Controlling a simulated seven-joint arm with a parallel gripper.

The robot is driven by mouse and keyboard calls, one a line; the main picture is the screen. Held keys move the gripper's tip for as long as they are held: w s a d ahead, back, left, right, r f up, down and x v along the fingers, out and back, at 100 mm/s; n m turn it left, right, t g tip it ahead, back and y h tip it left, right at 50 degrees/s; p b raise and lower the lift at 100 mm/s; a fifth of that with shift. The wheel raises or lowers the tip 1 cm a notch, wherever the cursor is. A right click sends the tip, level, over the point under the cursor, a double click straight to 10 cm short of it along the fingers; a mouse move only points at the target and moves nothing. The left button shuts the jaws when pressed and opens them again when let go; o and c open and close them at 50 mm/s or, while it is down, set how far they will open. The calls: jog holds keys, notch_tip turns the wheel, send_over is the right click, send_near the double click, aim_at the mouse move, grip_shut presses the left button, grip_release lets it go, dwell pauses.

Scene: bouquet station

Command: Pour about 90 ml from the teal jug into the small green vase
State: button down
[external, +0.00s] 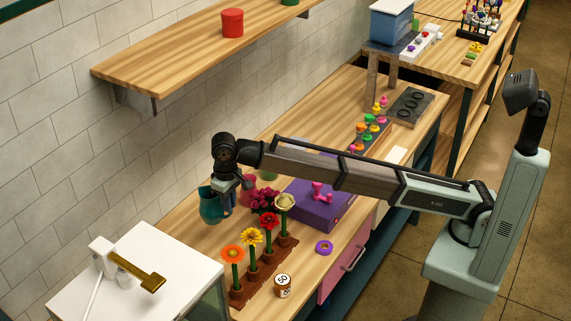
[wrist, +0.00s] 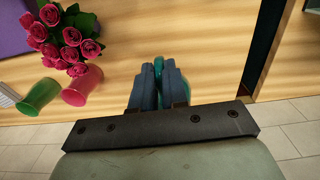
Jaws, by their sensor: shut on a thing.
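The teal jug (external: 212,206) hangs at my gripper (external: 238,187) in the external view, roughly upright near the wall side of the bench. Whether its base touches the bench is unclear. The small green vase (wrist: 40,97) shows at the left of the wrist view, beside a pink vase (wrist: 84,88), apart from my fingers. In the external view the green vase is mostly hidden by my arm.
Single flowers stand in a brown rack (external: 262,272) in front, near a labelled pot (external: 282,286) and a purple ring (external: 324,247). A wooden shelf (external: 180,60) hangs above.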

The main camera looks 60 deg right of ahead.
jog(key=w+d+r+m, duration=0.2)
jog(key=w+d+m, duration=1.3)
jog(key=m, duration=0.5)
jog(key=d, duration=0.2)
jog(key=shift+w+d+m, duration=0.3)
jog(key=shift+d+m, duration=0.05)
jog(key=shift+m, duration=0.05)
jog(key=shift+r, duration=0.1)
